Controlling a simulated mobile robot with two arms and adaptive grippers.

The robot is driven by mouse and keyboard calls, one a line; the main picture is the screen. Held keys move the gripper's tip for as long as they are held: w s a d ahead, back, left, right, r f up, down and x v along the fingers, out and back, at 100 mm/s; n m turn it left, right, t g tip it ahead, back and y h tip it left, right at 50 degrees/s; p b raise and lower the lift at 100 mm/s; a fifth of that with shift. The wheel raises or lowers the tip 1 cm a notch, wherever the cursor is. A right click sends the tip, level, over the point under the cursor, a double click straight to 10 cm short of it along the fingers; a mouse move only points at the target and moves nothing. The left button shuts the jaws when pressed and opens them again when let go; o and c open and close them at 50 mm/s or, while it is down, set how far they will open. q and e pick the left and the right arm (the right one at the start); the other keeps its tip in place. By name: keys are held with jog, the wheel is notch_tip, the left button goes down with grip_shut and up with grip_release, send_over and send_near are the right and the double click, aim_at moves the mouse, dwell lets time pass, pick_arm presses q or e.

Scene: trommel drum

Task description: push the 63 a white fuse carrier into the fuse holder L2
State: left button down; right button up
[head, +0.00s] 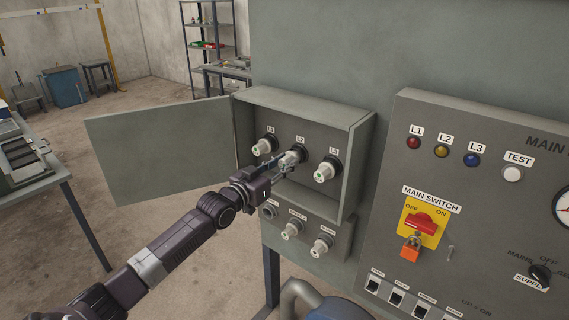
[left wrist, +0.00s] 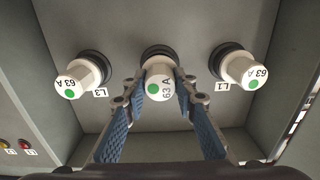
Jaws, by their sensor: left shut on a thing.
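The 63 A white fuse carrier (left wrist: 158,84) has a green dot on its face and is in front of the middle fuse holder L2 (left wrist: 160,51), a black ring on the cabinet's back wall. My left gripper (head: 288,160) is shut on this carrier; its blue-padded fingers (left wrist: 160,98) lie on either side of it in the left wrist view. The carrier lines up with the holder, and its inner end is at or in the black ring; how deep it sits I cannot tell. In the head view the gripper partly covers it. My right gripper is not in view.
Similar 63 A carriers sit in holders L1 (head: 262,147) and L3 (head: 325,171) on either side. The cabinet door (head: 160,150) stands open to the left. Lower carriers (head: 292,229) are below. The control panel with its red main switch (head: 421,222) is at right.

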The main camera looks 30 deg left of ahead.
pick_arm(q)
jog(key=shift+w, duration=0.45)
jog(key=c, duration=1.5)
grip_release()
jog(key=shift+s, duration=0.15)
jog(key=s, duration=1.1)
jog(key=shift+s+a, duration=0.4)
